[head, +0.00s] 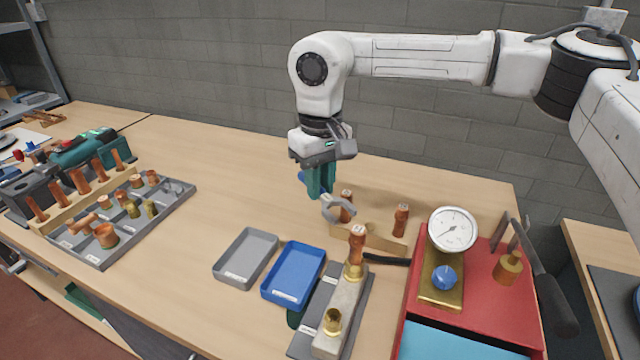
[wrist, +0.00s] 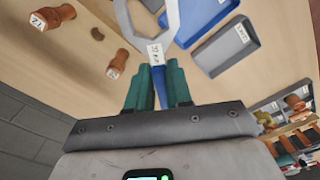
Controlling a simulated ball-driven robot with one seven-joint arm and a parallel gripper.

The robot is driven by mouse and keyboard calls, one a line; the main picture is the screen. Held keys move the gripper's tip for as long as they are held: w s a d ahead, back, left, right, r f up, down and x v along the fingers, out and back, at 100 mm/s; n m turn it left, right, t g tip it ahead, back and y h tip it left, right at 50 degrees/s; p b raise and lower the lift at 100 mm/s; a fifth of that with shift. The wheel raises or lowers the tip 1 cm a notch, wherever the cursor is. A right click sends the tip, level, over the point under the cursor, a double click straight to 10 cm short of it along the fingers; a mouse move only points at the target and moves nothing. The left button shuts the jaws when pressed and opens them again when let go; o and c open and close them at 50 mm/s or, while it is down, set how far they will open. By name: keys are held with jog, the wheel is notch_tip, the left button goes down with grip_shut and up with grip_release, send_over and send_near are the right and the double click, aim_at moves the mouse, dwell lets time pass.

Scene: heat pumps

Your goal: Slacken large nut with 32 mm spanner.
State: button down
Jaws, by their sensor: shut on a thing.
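My gripper (head: 321,190) has green fingers and is shut on a spanner (head: 341,208), held above the middle of the bench. The spanner's grey open jaw points to the lower right, and a blue end of its handle shows left of the fingers. In the wrist view the spanner (wrist: 159,53) carries a white label too small to read surely, and its blue handle sits between my fingers (wrist: 157,82). A brass nut (head: 353,271) sits below a copper piece on a pale block (head: 343,304). Another brass fitting (head: 333,321) is nearer. I cannot tell which is the large nut. The spanner is apart from both.
A grey tray (head: 246,278) and a blue tray (head: 319,250) stand left of the block. A wooden rack (head: 375,241) with copper pieces stands behind it. A red case (head: 480,322) with a gauge (head: 452,229) is at the right.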

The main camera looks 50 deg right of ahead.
jog(key=shift+r+p, duration=1.05)
jog(key=shift+r, duration=0.7)
